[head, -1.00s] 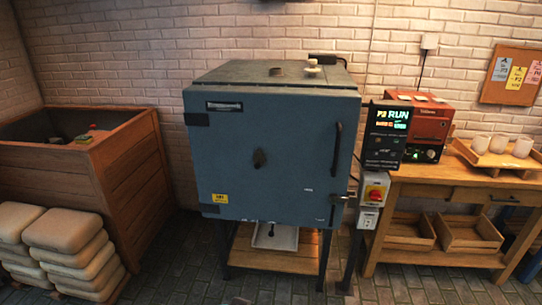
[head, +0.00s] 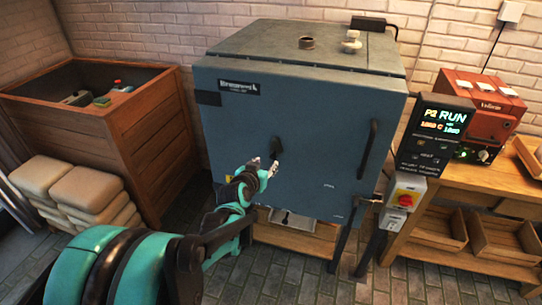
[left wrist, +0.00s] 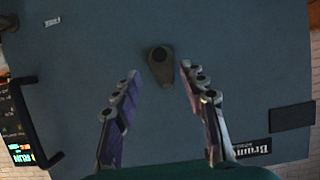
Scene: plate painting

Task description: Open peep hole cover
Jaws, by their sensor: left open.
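The peep hole cover (head: 277,147) is a small dark teardrop-shaped piece on the front of the blue-grey kiln door (head: 320,120). It also shows in the left wrist view (left wrist: 160,68), where the picture is upside down. My left gripper (head: 264,165) is in front of the door, just below the cover in the head view. In the left wrist view my left gripper (left wrist: 160,75) is open, with one finger on each side of the cover's narrow end. I cannot tell whether a finger touches it. My right gripper is not in view.
A dark vertical handle (head: 368,149) is on the door's right side. A control panel (head: 436,135) reading RUN and a red switch box (head: 405,192) stand right of the kiln. A wooden bin (head: 120,120) and stacked sacks (head: 85,190) are at left.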

